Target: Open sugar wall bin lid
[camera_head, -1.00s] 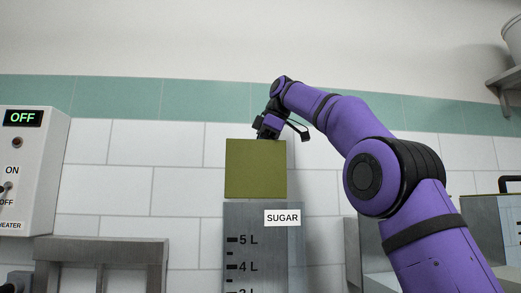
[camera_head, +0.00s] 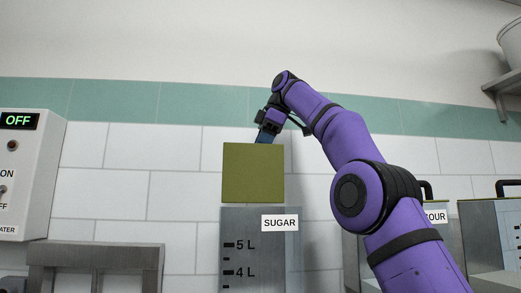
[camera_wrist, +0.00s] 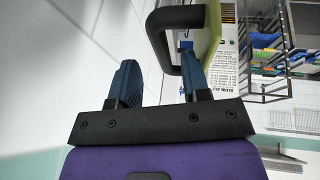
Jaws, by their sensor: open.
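The sugar wall bin (camera_head: 255,240) is a grey container with a litre scale and a white SUGAR label (camera_head: 280,223). Its olive-green lid (camera_head: 253,172) stands raised, its flat face toward the head camera, above the bin's front. My gripper (camera_head: 267,138) is behind the lid's top edge, its fingertips partly hidden. In the wrist view, my gripper (camera_wrist: 158,58) is open with two blue fingers apart. The black lid handle (camera_wrist: 160,38) is at the fingertips, and the right finger lies close beside it, near the yellow-green lid edge (camera_wrist: 213,28). I cannot tell whether they touch.
A heater control box (camera_head: 28,175) hangs at the left, and a grey metal frame (camera_head: 95,255) stands below. Another bin, with a partly covered label (camera_head: 437,217), is behind my arm at right. A wall shelf (camera_head: 505,85) is at upper right. The wall above the lid is clear.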

